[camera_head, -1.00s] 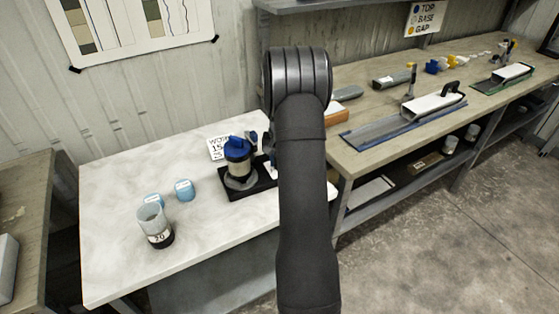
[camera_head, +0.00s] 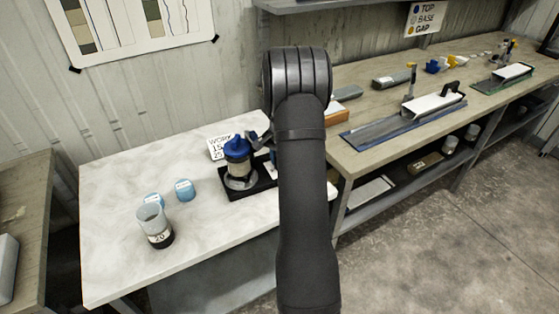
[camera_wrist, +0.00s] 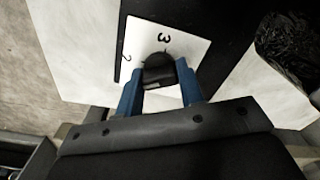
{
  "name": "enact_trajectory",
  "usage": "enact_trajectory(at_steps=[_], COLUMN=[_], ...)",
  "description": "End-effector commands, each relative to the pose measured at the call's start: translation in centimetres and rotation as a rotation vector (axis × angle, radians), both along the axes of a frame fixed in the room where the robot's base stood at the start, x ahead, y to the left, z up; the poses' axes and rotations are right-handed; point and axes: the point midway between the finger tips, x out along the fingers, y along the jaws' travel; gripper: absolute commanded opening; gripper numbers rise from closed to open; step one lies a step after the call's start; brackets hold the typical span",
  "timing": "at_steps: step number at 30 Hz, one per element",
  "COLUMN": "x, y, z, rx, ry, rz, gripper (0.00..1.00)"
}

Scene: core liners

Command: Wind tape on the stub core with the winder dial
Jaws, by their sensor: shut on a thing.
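The winder stands on a black base (camera_head: 230,194) on the pale table. On it a short beige core (camera_head: 238,168) stands upright above a grey disc, with a blue top piece (camera_head: 237,146) over it. In the wrist view, the white dial plate (camera_wrist: 190,45) carries the digit 3 and part of another mark. In the head view my arm hides the right part of the winder and most of the gripper.
A clear cup marked 20 (camera_head: 156,225) and two small blue pots (camera_head: 185,190) stand left of the winder. A white number card (camera_head: 221,147) is behind it. A wooden bench (camera_head: 365,95) with trays is at right.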

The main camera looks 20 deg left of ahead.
Motion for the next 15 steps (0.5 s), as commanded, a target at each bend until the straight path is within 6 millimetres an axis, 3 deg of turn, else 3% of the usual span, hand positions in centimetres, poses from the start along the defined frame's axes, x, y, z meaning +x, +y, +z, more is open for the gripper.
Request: enact_trajectory(at_steps=[8, 9, 11, 15], x=[-0.02, -0.03, -0.02, -0.01], y=[0.0, -0.01, 0.0, -0.01], z=[-0.05, -0.05, -0.04, -0.03], rx=[0.0, 0.0, 0.0, 0.0], ry=[0.001, 0.001, 0.001, 0.0], rz=[0.001, 0.001, 0.001, 0.001], gripper=[0.12, 0.42, 0.54, 0.56])
